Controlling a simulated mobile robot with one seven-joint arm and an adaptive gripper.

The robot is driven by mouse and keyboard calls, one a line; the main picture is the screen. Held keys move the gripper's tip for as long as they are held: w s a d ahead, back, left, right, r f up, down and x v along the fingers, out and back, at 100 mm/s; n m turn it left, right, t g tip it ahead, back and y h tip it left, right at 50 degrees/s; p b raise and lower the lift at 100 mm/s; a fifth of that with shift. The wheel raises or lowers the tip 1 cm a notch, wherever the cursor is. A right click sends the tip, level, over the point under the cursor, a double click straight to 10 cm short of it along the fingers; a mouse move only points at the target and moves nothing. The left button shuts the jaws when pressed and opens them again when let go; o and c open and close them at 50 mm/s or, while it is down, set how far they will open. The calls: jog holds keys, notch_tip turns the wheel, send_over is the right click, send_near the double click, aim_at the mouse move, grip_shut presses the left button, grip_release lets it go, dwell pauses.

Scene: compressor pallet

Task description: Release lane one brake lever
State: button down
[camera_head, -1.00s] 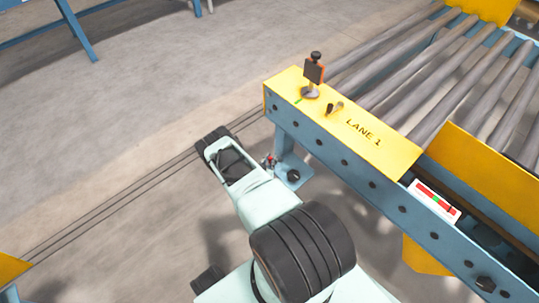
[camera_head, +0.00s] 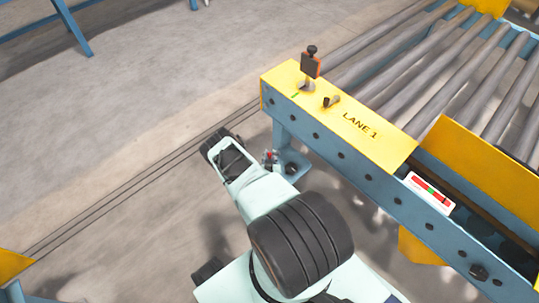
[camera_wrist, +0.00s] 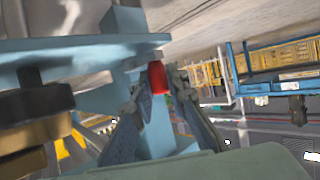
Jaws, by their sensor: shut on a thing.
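My gripper (camera_wrist: 158,100) appears in the wrist view with its two fingers closed around a short red handle (camera_wrist: 158,78). The handle's upper end meets a grey fitting beneath a pale blue plate. In the head view a small red part (camera_head: 269,156) shows beside the blue conveyor foot, near my arm; my fingers cannot be made out clearly there. The yellow plate marked LANE 1 (camera_head: 385,138) lies above. An upright dark panel with an orange edge and a black knob (camera_head: 311,64) stands on its far end. I cannot tell which part is the brake lever.
A large black and brass knob (camera_wrist: 30,120) fills the left of the wrist view, close to my gripper. The blue conveyor side rail (camera_head: 345,160) and rollers (camera_head: 400,60) lie right of my arm. A red, green and white label (camera_head: 430,193) is on the rail. Floor is open at left.

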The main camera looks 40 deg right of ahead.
aim_at(270, 154)
jog(key=c, duration=1.9)
grip_release()
notch_tip(270, 154, up, 10)
